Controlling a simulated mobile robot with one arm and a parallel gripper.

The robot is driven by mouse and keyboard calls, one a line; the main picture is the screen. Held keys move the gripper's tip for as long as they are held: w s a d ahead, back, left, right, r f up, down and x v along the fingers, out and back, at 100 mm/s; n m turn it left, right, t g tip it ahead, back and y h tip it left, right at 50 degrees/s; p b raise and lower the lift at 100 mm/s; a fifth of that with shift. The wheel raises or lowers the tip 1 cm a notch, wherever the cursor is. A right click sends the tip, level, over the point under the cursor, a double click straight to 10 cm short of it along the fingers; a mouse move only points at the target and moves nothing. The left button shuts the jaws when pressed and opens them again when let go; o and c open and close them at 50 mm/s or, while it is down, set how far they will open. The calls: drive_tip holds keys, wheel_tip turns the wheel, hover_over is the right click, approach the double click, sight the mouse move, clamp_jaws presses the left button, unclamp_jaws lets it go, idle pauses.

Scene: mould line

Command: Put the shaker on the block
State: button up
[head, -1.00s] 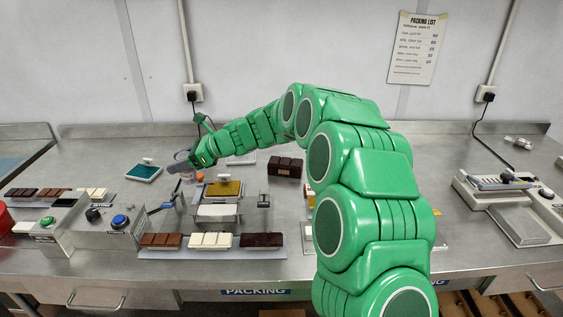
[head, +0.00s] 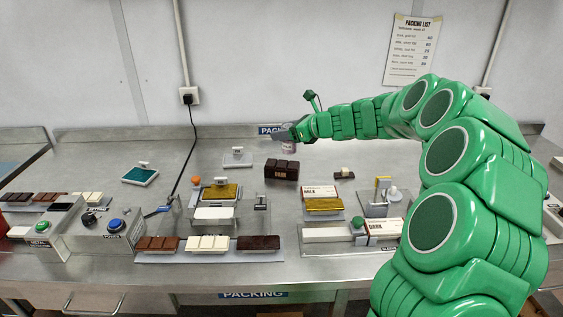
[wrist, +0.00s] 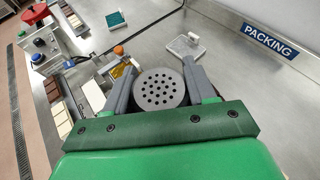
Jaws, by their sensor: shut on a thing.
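My gripper (head: 283,135) is shut on the shaker. The shaker's round, grey, perforated top (wrist: 160,88) sits between the two grey fingers in the wrist view. In the head view only a small pale part of the shaker (head: 288,148) shows below my gripper. A dark brown ridged block (head: 282,169) with a small label stands on the steel bench, below and close to my gripper in the picture. The gap between shaker and block is hard to judge. The block cannot be made out in the wrist view.
Wrapped bars (head: 322,200) and a small press (head: 382,202) stand to the right. Chocolate bars line the front.

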drive_tip(key=shift+w+a+f, duration=0.3)
drive_tip(key=shift+w+f, duration=1.4)
drive_tip(key=shift+w, duration=0.6)
drive_tip(key=shift+w+a+f, duration=0.25)
drive_tip(key=shift+w+f, duration=1.4)
drive_tip(key=shift+w, duration=0.65)
drive_tip(key=shift+w+a+f, duration=0.3)
drive_tip(key=shift+w+f, duration=1.4)
drive_tip(key=shift+w, duration=0.6)
drive_tip(key=shift+f, duration=1.4)
drive_tip(key=shift+f, duration=0.1)
drive_tip(key=o, duration=1.2)
